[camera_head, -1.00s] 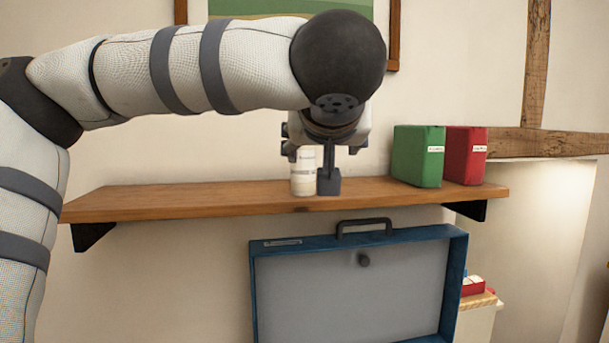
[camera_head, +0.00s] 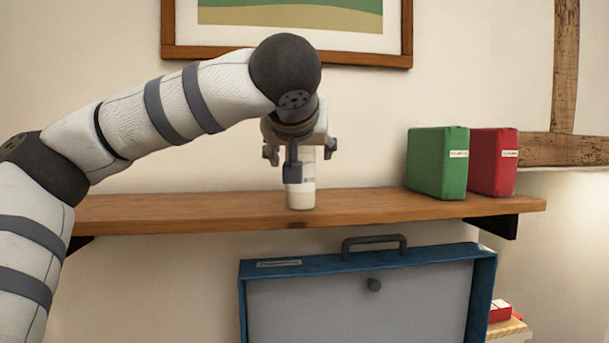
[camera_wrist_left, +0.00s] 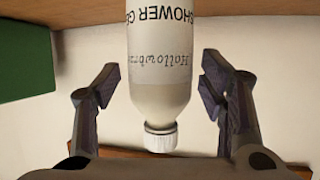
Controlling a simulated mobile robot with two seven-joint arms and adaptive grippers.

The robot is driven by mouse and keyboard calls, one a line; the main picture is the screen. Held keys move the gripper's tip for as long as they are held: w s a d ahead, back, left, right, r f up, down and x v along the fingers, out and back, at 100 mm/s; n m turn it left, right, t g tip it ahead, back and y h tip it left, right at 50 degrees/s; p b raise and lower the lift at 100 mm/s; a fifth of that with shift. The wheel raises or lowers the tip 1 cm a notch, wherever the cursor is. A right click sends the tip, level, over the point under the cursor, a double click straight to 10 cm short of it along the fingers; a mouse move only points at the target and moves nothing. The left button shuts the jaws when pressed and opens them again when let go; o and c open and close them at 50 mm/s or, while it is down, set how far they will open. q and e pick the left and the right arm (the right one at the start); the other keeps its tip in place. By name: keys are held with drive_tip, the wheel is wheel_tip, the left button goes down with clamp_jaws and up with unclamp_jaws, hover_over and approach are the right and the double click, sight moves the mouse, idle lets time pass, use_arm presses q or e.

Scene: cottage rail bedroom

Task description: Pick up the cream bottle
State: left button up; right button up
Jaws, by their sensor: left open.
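The cream bottle (camera_head: 301,198) stands upright on the wooden shelf (camera_head: 370,209); its upper part is partly hidden by my left gripper (camera_head: 300,152) in the head view. In the left wrist view the bottle (camera_wrist_left: 160,95) carries dark lettering, and its ribbed white cap (camera_wrist_left: 161,138) points down in the picture. My left gripper (camera_wrist_left: 160,82) is open, with one finger on each side of the bottle in that view and a gap on both sides. I cannot tell how far the bottle is between the fingers in depth. My right gripper is not in view.
A green box file (camera_head: 437,163) and a red one (camera_head: 492,162) stand on the shelf to the right. A blue-rimmed case (camera_head: 368,300) with a handle is below the shelf. A framed picture (camera_head: 290,48) hangs above. The shelf between bottle and files is clear.

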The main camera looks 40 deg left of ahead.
use_arm(q)
drive_tip(key=shift+s+r, duration=0.1)
drive_tip(key=shift+r, duration=0.1)
drive_tip(key=c, duration=1.5)
